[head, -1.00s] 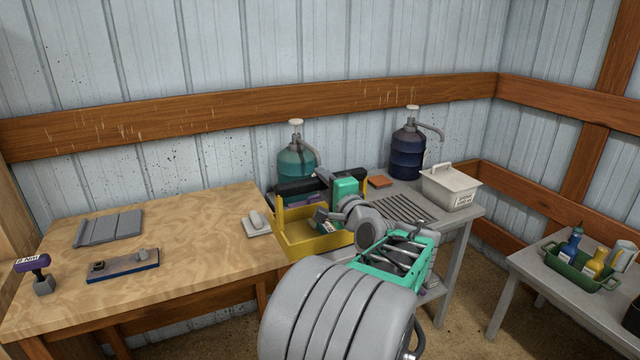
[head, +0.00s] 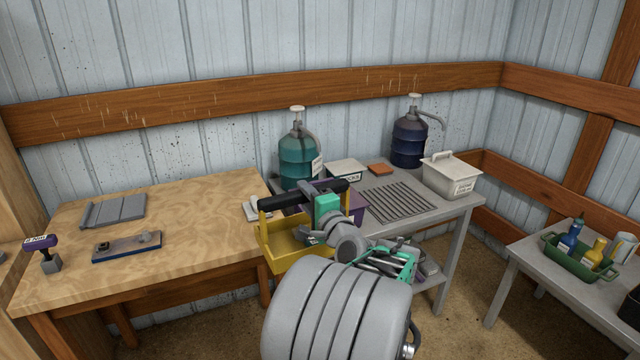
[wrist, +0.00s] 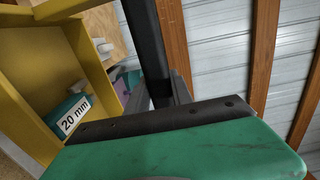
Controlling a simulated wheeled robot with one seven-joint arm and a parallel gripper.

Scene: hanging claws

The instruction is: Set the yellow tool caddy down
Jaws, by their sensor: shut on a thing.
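The yellow tool caddy (head: 268,247) has a black bar handle (head: 276,201) across its top. My gripper (head: 316,194) is shut on that handle. The caddy looks roughly level in front of the gap between the wooden bench and the grey table, seemingly held up. Its underside and right end are hidden by my arm. In the wrist view the handle (wrist: 141,35) runs between my fingers (wrist: 160,92), and the yellow walls (wrist: 88,48) show at left. A teal item labelled "20 mm" (wrist: 72,115) lies inside the caddy.
The grey table (head: 452,211) holds teal and dark blue pump jugs (head: 297,163) (head: 408,142), a white labelled box (head: 345,171), a purple box (head: 354,207), a slatted mat (head: 398,201) and a lidded white bin (head: 452,178). The wooden bench (head: 200,215) has clear room in its middle.

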